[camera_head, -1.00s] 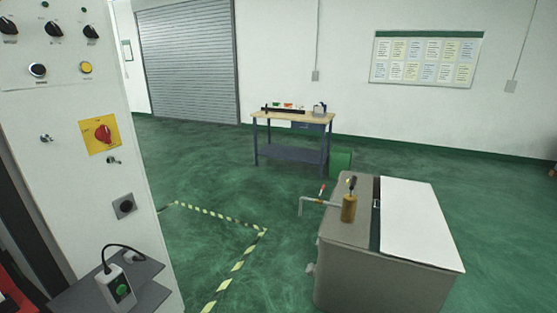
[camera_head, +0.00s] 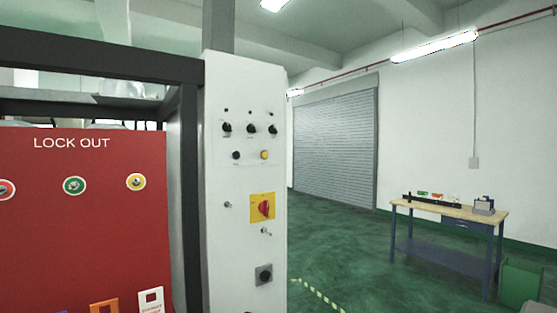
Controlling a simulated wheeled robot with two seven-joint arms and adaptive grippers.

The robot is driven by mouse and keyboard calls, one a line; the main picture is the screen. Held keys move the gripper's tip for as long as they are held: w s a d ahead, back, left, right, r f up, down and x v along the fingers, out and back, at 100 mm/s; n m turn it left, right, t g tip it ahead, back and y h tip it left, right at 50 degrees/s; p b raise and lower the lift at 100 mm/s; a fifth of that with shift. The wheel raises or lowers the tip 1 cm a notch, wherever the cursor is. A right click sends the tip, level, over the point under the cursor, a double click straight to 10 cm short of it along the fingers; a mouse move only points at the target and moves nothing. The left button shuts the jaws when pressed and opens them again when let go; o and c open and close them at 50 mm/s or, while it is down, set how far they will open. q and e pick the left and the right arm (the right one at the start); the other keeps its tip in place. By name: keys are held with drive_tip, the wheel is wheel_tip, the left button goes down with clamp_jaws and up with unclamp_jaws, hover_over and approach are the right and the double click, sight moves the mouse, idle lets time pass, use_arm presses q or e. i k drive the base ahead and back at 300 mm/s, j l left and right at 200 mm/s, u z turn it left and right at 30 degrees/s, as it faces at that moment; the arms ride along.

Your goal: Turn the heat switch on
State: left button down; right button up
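A white control panel (camera_head: 228,190) stands upright in the middle of the head view. Near its top is a row of black rotary knobs: a left knob (camera_head: 227,128), a middle knob (camera_head: 251,129) and a right knob (camera_head: 273,130). Below them are a black button (camera_head: 236,155) and a yellow button (camera_head: 264,155). Lower down is a red rotary switch (camera_head: 265,208) on a yellow plate (camera_head: 254,200). The labels are too small to read, so I cannot tell which one is the heat switch. Neither of my grippers shows.
A red lock out board (camera_head: 90,235) with coloured round signs is at the left, beside a dark frame (camera_head: 190,200). A workbench (camera_head: 450,213) and a green bin (camera_head: 520,282) stand at the right. Green floor (camera_head: 345,255) is open between panel and bench.

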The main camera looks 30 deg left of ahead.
sight(272, 130)
drive_tip(key=u, duration=1.3)
